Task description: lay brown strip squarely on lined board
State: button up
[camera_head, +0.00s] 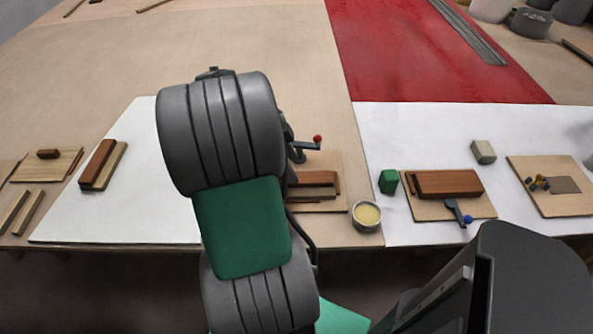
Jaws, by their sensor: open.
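I cannot tell for sure which piece is the task's brown strip. A reddish-brown strip (97,163) lies tilted on a paler wood piece (115,166) on the white sheet at left. A thicker brown block (450,183) lies on a tan board (422,210) at right. Another tan board (341,170), with brown strips (313,193) and dark lines between them, is partly hidden behind my arm; it may be the lined board. My gripper does not show; my grey and green arm covers the middle of the view.
A lever with a red knob (317,139) stands at the partly hidden board, and one with a blue knob (467,219) at the right board. A round tin (367,215), a green block (389,181) and a pale block (483,151) stand nearby. The red sheet (420,60) is mostly clear.

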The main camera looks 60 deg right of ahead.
jog(key=v, duration=0.8)
jog(key=w+a+n+t+h, duration=0.1)
jog(key=w+a+n+t, duration=0.1)
jog(key=w+a+n, duration=0.65)
jog(key=w+a+f+n+t+y, duration=0.1)
jog(key=a+n+t, duration=0.1)
jog(key=a+n, duration=0.9)
jog(key=w+a+f+n+t+y, duration=0.1)
jog(key=a+n+t+y, duration=0.1)
jog(key=a+n, duration=0.9)
jog(key=a+p, duration=0.1)
jog(key=a, duration=0.4)
jog(key=shift+f+t, duration=0.3)
jog(key=shift+f, duration=0.05)
jog(key=shift+a, duration=0.1)
